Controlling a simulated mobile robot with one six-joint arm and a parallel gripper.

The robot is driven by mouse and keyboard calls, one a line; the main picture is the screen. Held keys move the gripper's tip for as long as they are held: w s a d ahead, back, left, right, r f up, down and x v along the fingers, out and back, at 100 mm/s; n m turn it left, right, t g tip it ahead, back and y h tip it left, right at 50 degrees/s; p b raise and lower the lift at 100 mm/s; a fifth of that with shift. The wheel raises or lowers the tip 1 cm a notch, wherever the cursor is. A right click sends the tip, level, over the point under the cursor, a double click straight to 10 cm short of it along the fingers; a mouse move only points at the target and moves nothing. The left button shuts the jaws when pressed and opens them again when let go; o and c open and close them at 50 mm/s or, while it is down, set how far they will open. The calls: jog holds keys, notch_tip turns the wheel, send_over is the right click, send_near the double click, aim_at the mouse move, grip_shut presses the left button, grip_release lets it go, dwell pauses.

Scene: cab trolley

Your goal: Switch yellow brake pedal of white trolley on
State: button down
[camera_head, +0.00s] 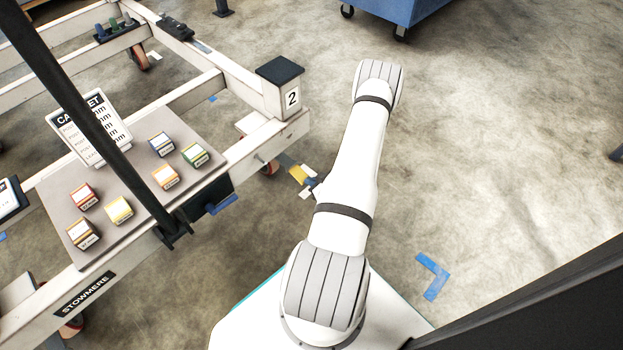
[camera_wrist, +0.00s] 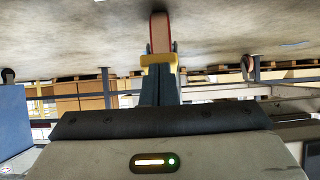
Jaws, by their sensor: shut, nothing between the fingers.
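The white trolley (camera_head: 272,131) fills the left of the head view, with a box marked "2" at its near corner post. The yellow brake pedal (camera_head: 298,174) sticks out low beside that corner, close to the floor. In the wrist view, which is upside down, the yellow pedal (camera_wrist: 158,59) lies in front of a caster wheel (camera_wrist: 160,33). My gripper (camera_wrist: 160,78) is shut and empty, its fingertips lined up with the pedal and very close to it. I cannot tell whether they touch. In the head view my arm mostly hides the gripper (camera_head: 317,185).
A grey tray (camera_head: 137,203) with several small coloured boxes and a sign sits on the trolley. A blue cart (camera_head: 395,12) stands at the top. The floor right of my arm is clear, with blue corner tape (camera_head: 433,277). A dark slanted post crosses the tray.

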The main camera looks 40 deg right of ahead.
jog(key=shift+f, duration=0.65)
jog(key=shift+r, duration=0.1)
notch_tip(320, 180, up, 5)
jog(key=s+p, duration=0.1)
jog(key=p, duration=0.2)
jog(key=s+d+f+p, duration=0.1)
jog(key=s+p, duration=0.1)
jog(key=s, duration=0.8)
jog(key=shift+s+f+p, duration=0.15)
jog(key=shift+f+p, duration=0.05)
jog(key=shift+p, duration=0.1)
